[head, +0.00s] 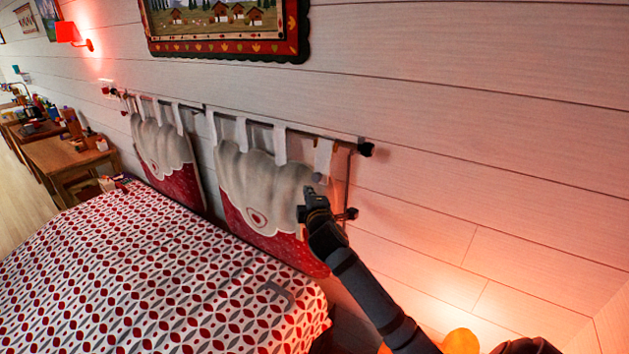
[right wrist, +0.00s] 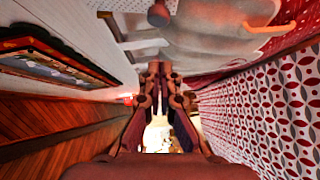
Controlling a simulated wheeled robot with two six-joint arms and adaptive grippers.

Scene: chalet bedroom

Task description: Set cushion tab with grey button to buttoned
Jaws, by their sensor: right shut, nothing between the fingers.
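The right-hand cushion (head: 248,185), white scalloped over red, hangs by white tabs from a dark rod on the wall; part of it shows in the right wrist view (right wrist: 205,45). Its rightmost white tab (head: 323,155) hangs at the rod's right end. A small round grey button (head: 317,177) sits near this tab's lower end and shows at the top of the right wrist view (right wrist: 158,14). I cannot tell whether the tab is fastened on it. My right gripper (head: 311,196) is shut and empty, just below the button, by the cushion's right edge. My left gripper is out of view.
A second tabbed cushion (head: 160,150) hangs to the left. The patterned bed (head: 130,270) fills the lower left, below the cushions. A framed picture (head: 225,28) hangs above. The wall right of the rod (head: 480,190) is bare.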

